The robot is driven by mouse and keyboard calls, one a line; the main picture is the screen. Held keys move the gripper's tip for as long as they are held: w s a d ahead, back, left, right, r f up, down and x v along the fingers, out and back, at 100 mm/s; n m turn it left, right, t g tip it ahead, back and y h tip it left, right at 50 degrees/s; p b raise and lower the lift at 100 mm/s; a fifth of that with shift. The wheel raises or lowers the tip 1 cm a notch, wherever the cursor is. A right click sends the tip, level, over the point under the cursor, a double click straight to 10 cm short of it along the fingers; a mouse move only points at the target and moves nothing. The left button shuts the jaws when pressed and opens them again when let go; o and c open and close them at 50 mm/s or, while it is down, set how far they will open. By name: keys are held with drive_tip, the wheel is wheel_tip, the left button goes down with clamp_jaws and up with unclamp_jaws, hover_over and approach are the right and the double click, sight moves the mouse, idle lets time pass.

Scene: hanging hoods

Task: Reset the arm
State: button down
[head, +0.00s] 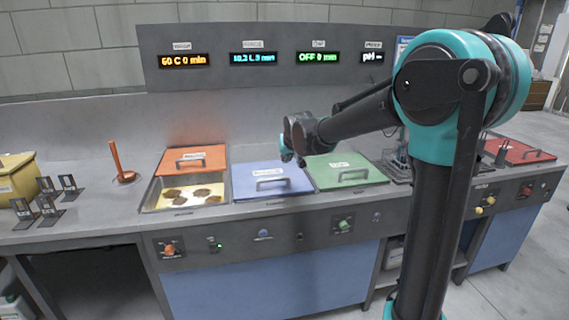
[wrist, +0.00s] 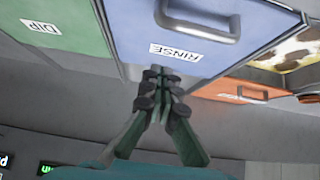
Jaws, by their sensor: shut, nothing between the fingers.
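My arm (head: 350,118) reaches in from the right and bends over the counter in the head view. Its gripper (head: 286,154) hangs behind and above the blue lid (head: 270,181); its fingers are small and partly hidden there. In the wrist view my gripper (wrist: 160,78) is shut and empty, with its fingertips together. Its tips appear just short of the edge of the blue lid (wrist: 205,25), near the RINSE label (wrist: 175,52). I cannot tell the exact gap.
The green DIP lid (head: 343,170) lies right of the blue one. Left are an open bath (head: 153,196) with brown pieces and an orange lid (head: 195,159) behind it. A display panel (head: 265,57) rises behind.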

drive_tip(key=s+d+f+m+g+h, duration=0.1)
drive_tip(key=s+d+f, duration=0.3)
drive_tip(key=s+d, duration=0.35)
drive_tip(key=s+d+f+m+g+h, duration=0.1)
drive_tip(key=s+d+f, duration=0.3)
drive_tip(key=s+d, duration=0.35)
drive_tip(key=s+d+f+g, duration=0.1)
drive_tip(key=s+d+f, duration=0.3)
drive_tip(key=s, duration=0.6)
drive_tip(key=s+d+f+m+g, duration=0.1)
drive_tip(key=s+d+f, duration=0.4)
drive_tip(key=s, duration=0.5)
drive_tip(key=shift+d+f, duration=0.2)
drive_tip(key=shift+f, duration=0.65)
